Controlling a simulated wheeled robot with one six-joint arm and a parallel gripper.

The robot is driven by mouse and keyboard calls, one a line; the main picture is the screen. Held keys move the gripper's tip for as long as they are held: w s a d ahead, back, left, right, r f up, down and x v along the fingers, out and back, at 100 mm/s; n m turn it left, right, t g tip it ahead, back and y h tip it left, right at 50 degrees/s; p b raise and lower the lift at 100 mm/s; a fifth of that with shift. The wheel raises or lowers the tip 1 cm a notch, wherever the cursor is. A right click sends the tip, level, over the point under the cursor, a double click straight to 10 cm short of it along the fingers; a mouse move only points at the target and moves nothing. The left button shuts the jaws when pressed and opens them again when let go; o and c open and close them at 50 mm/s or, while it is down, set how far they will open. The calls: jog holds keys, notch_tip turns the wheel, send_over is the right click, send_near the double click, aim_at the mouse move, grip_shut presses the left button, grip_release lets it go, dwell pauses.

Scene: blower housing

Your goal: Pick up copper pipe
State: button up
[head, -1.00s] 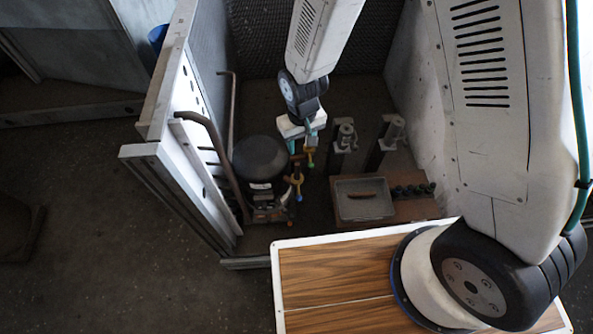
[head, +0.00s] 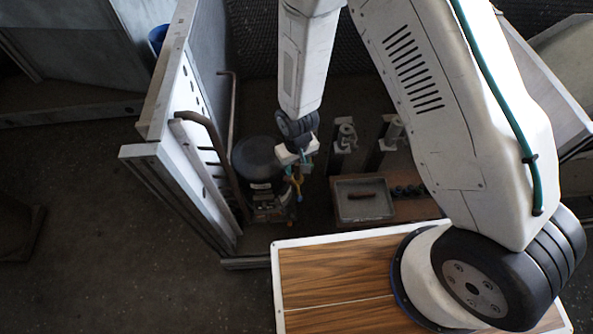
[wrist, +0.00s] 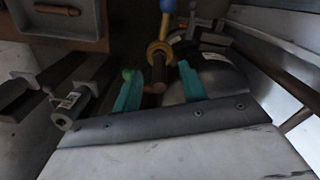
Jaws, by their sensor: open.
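My gripper (head: 302,162) is low inside the enclosure, beside the right side of the black dome-topped unit (head: 257,158). In the wrist view its teal fingers (wrist: 160,72) are open, one on each side of a short brown, copper-coloured pipe piece (wrist: 158,73). A yellow collar (wrist: 159,48) and a blue part (wrist: 168,6) line up beyond it. I cannot tell whether the fingers touch the pipe piece. In the head view the gripper partly hides this fitting; its yellow part (head: 295,182) shows below the gripper.
A grey tray (head: 350,215) holding a small brown rod (head: 362,196) stands to the right. Two upright clamp posts (head: 345,140) stand behind it. A long bent brown pipe (head: 222,150) rises by the left wall panel (head: 172,95). A wood-topped surface (head: 330,290) is in front.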

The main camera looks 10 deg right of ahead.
grip_shut()
jog(key=shift+r, duration=0.2)
